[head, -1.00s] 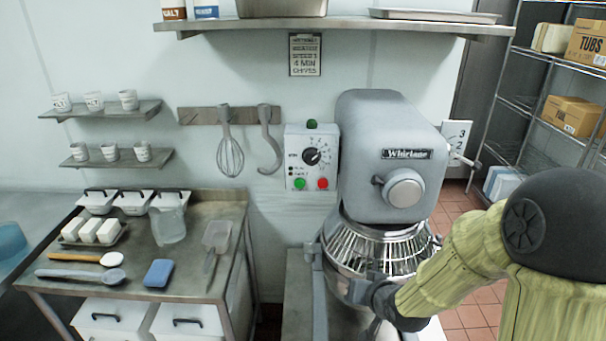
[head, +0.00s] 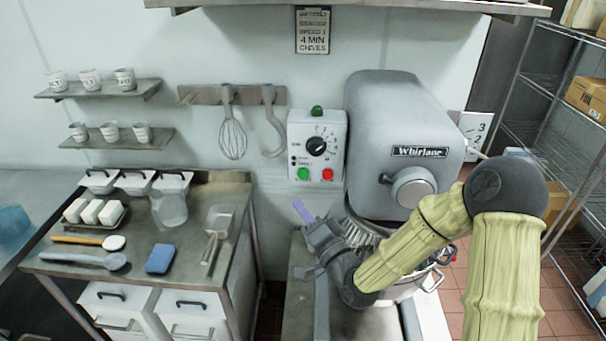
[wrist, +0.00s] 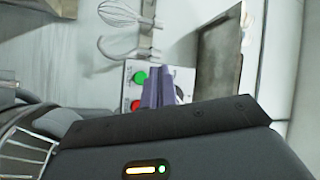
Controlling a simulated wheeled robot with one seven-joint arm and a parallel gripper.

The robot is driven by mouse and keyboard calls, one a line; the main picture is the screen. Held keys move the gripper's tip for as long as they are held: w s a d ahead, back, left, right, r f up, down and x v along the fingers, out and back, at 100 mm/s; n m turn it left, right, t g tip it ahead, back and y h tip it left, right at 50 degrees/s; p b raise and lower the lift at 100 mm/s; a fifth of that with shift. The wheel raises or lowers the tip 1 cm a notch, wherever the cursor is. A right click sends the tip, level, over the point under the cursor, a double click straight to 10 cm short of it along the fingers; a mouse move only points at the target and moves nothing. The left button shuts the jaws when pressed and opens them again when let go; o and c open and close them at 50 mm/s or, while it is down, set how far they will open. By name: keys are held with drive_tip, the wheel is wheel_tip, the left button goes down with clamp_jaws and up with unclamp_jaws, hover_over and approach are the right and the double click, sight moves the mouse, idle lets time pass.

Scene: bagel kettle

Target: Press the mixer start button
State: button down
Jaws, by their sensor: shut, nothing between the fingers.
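The mixer's control box (head: 316,146) is on the wall left of the grey mixer (head: 398,150). It has a dial, a green button (head: 303,174) and a red button (head: 327,175) below. My gripper (head: 302,210) is shut and empty, with its purple fingertips pointing up just below the box, apart from the green button in the head view. In the wrist view the green button (wrist: 140,78) and the red button (wrist: 136,105) show left of my shut fingertips (wrist: 160,88), which cover part of the box. No button carries a readable label.
A whisk (head: 232,137) and a dough hook (head: 271,125) hang left of the box. A steel table (head: 190,235) at left holds tubs, a jug, a scoop and a blue sponge. The mixer's wire guard stands close right of my wrist.

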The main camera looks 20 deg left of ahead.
sight(303, 174)
drive_tip(key=w+a+p, duration=0.1)
drive_tip(key=w+a, duration=0.1)
drive_tip(key=w, duration=0.6)
drive_tip(key=shift+w, duration=0.3)
idle(1.9)
drive_tip(key=shift+w, duration=0.3)
